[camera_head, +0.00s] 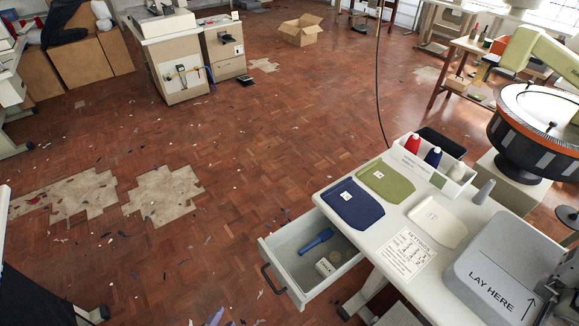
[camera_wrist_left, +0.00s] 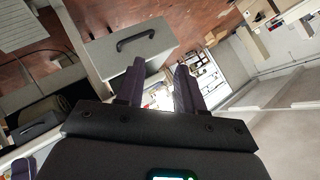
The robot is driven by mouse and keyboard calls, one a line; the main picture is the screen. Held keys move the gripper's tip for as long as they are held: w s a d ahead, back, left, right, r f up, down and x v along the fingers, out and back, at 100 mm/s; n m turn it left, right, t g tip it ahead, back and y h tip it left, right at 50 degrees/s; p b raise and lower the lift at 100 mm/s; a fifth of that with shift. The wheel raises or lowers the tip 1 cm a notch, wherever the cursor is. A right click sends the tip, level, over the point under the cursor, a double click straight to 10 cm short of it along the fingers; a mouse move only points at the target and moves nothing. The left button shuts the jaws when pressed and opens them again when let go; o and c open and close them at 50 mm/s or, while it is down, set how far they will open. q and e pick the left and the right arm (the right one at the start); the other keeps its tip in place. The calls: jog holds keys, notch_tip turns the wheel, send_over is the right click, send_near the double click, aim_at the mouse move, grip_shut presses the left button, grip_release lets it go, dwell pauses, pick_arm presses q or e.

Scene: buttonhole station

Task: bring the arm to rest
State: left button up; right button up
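My left gripper (camera_head: 222,319) barely shows at the bottom edge in the head view, only its purple fingertips. In the left wrist view, its two dark purple fingers (camera_wrist_left: 159,82) stand apart with a clear gap between them and nothing held. The gripper is in front of and to the left of the open drawer (camera_head: 283,277), apart from it in the head view. The drawer front with its black handle (camera_wrist_left: 136,39) shows beyond the fingers in the left wrist view. My right gripper is in neither view.
The drawer holds a blue tool (camera_head: 316,240) and a small box (camera_head: 325,267). The white table (camera_head: 462,215) carries dark blue, green and cream pieces, a thread tray (camera_head: 440,172) and a grey "LAY HERE" block (camera_head: 492,275). Scrap-strewn floor (camera_head: 210,235) lies open to the left.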

pick_arm(q)
jog(key=s+a+r+n+g+y+p, duration=0.1)
jog(key=s+a+n+g, duration=0.2)
jog(key=s+n+g, duration=0.15)
jog(key=s+a+r+n+g+y, duration=0.1)
jog(key=s+a+r+n+g, duration=0.15)
jog(key=s+n, duration=0.35)
notch_tip(320, 180, up, 36)
jog(key=p, duration=3.7)
notch_tip(320, 180, down, 65)
jog(key=b, duration=6.4)
jog(key=shift+d+r, duration=0.15)
jog(key=shift+d, duration=0.1)
